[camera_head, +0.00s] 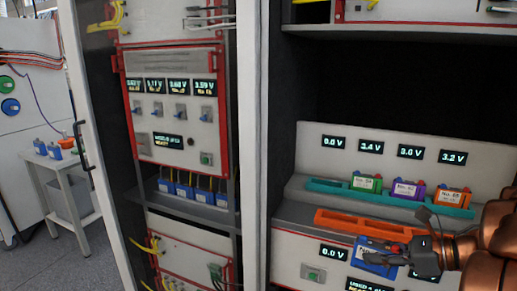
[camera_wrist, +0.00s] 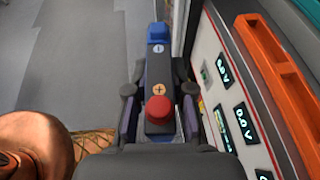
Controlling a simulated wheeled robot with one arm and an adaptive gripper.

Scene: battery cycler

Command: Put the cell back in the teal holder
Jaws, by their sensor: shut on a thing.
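My gripper (camera_head: 392,250) is at the lower right of the head view, shut on a blue cell (camera_head: 370,262) with a white label. In the wrist view the cell (camera_wrist: 158,68) lies between the fingers (camera_wrist: 158,112); its dark top has plus and minus marks, a red cap and a blue cap. The teal holder (camera_head: 325,186) is on the upper shelf, behind and above my gripper. Green, purple and orange cells stand in it; its left end is empty, below a 0.0 V display. The held cell is apart from it, in front of the lower panel.
An orange holder (camera_head: 345,221) lies on a lower step between the held cell and the teal holder; no cell shows in it. It also shows in the wrist view (camera_wrist: 270,75). A white cabinet post (camera_head: 252,150) stands left of this bay. A side table (camera_head: 60,170) is far left.

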